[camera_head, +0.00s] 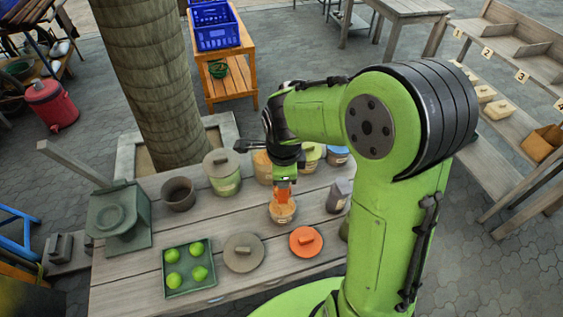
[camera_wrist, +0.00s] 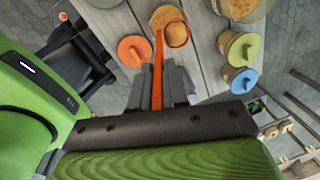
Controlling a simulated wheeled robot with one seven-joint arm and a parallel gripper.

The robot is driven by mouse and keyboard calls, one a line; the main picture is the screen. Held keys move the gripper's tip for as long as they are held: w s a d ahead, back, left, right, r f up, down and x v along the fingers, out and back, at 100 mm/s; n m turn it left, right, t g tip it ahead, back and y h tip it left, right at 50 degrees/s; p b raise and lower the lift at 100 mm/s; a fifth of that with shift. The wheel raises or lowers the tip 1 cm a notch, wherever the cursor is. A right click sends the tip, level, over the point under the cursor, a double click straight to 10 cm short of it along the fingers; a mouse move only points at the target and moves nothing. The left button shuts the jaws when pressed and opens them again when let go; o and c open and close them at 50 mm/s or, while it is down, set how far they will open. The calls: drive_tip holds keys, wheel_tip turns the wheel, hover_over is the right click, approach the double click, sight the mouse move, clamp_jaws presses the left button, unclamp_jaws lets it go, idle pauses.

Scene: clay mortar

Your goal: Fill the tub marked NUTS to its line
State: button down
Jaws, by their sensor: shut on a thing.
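My gripper (camera_head: 285,178) points down over the table and is shut on the handle of an orange scoop (camera_head: 283,191). In the wrist view the scoop's long handle (camera_wrist: 158,72) runs from between my fingers (camera_wrist: 158,92) to an open tub (camera_wrist: 160,13) of tan-brown contents. The scoop end is over or inside this tub; I cannot tell which. The same small tub (camera_head: 282,213) stands below my gripper in the head view. Its label is too small to read, so I cannot tell which tub is NUTS. A larger tub (camera_head: 262,166) stands behind, partly hidden by my arm.
An orange lid (camera_head: 306,241) and a grey-brown lid (camera_head: 243,252) lie in front. A tray of green fruit (camera_head: 188,285), a green scale (camera_head: 120,212), a dark pot (camera_head: 178,193) and a lidded tub (camera_head: 222,174) stand left. Green-lidded (camera_head: 311,156) and blue-lidded (camera_head: 337,156) tubs stand behind.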

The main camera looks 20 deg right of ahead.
drive_tip(key=s+d+f+m+t+y+b, duration=0.1)
drive_tip(key=s+d+f+t+y+b, duration=0.2)
drive_tip(key=d+f+y, duration=0.6)
drive_tip(key=shift+s+d+f+t+y, duration=0.15)
drive_tip(key=shift+d+f+t+y, duration=0.3)
drive_tip(key=shift+d+y, duration=1.75)
drive_tip(key=shift+d+r, duration=0.1)
drive_tip(key=shift+d, duration=0.1)
